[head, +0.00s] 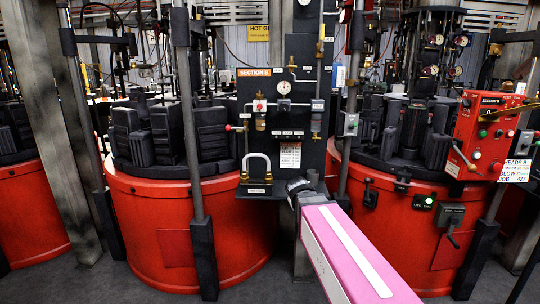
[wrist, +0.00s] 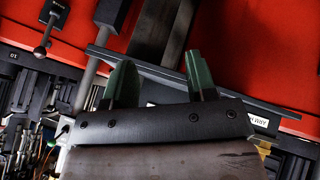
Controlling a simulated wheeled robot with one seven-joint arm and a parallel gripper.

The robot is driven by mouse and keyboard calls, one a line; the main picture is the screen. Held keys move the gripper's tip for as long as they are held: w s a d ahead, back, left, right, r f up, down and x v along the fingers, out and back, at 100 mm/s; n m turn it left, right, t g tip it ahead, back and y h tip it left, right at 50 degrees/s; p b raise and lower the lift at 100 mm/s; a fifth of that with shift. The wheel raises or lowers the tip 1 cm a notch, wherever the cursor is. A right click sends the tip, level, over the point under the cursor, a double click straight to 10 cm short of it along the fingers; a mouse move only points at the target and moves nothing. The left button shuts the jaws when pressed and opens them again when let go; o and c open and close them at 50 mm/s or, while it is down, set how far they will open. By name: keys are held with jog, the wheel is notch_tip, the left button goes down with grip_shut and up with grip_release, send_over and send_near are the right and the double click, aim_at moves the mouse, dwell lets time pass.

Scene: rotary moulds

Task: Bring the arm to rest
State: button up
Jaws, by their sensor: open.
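My gripper (wrist: 160,72) shows in the wrist view with two green fingers standing apart and nothing held between them. A dark grey post crosses the view behind the gap; I cannot tell how far off it is. In the head view my pink arm (head: 345,255) reaches in from the lower right. Its dark far end (head: 299,188) is just in front of the lower edge of the black Section B panel (head: 258,90), right of a pale looped handle (head: 257,168). The fingers are not clear in that view.
Red round machines stand at left (head: 185,225) and right (head: 400,235), topped with black moulds. A red control box (head: 485,135) is at right. Upright posts (head: 195,130) stand in front. In the wrist view, a ball-ended lever (wrist: 42,50) is upper left. Grey floor (head: 65,285) lies lower left.

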jog(key=s+d+f+m+g+y, duration=0.2)
jog(key=s+d+f+g, duration=0.3)
jog(key=s+f, duration=1.1)
jog(key=shift+d+f+m+g+y, duration=0.2)
jog(key=shift+m+g+y, duration=0.2)
jog(key=shift+m+g, duration=0.45)
